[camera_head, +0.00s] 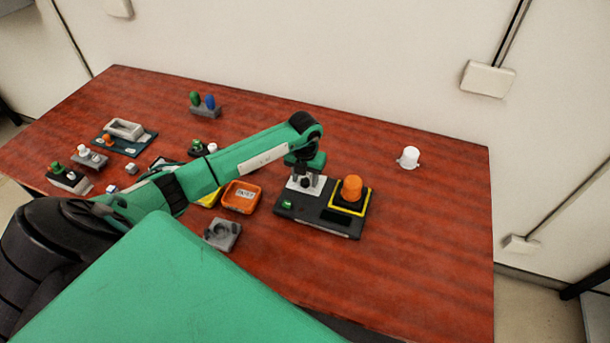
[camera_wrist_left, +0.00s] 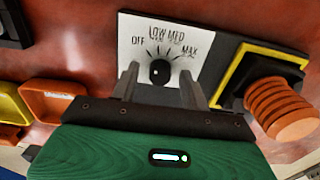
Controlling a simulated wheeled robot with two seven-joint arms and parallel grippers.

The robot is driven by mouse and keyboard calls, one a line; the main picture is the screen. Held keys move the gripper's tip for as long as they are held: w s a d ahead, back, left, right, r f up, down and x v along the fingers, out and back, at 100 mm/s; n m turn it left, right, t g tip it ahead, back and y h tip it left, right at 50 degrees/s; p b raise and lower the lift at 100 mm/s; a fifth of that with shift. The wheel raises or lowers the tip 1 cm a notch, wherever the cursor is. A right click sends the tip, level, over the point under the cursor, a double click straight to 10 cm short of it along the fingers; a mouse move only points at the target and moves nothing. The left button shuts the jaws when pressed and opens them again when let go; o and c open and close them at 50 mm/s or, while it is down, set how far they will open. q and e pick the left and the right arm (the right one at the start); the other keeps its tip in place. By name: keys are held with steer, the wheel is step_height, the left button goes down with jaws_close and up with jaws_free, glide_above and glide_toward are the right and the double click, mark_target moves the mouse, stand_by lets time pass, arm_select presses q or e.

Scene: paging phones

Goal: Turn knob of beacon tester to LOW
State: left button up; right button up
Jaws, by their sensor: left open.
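The beacon tester (camera_head: 340,226) is a dark base on the red-brown table, with a white dial panel, a green button and an orange beacon (camera_head: 351,188) in a yellow frame. The black knob (camera_wrist_left: 159,72) sits on the white panel (camera_wrist_left: 150,28), whose labels OFF, LOW, MED and MAX are legible in the left wrist view. The knob's small white mark is visible, but I cannot tell which label it points to. My left gripper (camera_wrist_left: 161,84) is open, its fingers on either side of the knob with gaps visible. It is over the panel in the head view (camera_head: 305,176).
An orange tray (camera_head: 241,209) and a grey block (camera_head: 222,234) lie left of the tester. The orange beacon stands close to my gripper's right. A white round item (camera_head: 409,157) stands farther right. Several small devices crowd the table's left; its right side is mostly clear.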

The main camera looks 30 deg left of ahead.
arm_select(q)
steer(key=c, duration=1)
steer(key=m+b, duration=0.2)
steer(key=b, duration=0.1)
steer(key=shift+f+m, duration=0.15)
steer(key=shift+m, duration=0.15)
steer(key=shift+m+b, duration=0.9)
steer(key=shift+b, duration=0.25)
steer(key=shift+m+b, duration=0.5)
steer(key=shift+m, duration=0.2)
steer(key=shift+r, duration=0.2)
steer(key=o, duration=1)
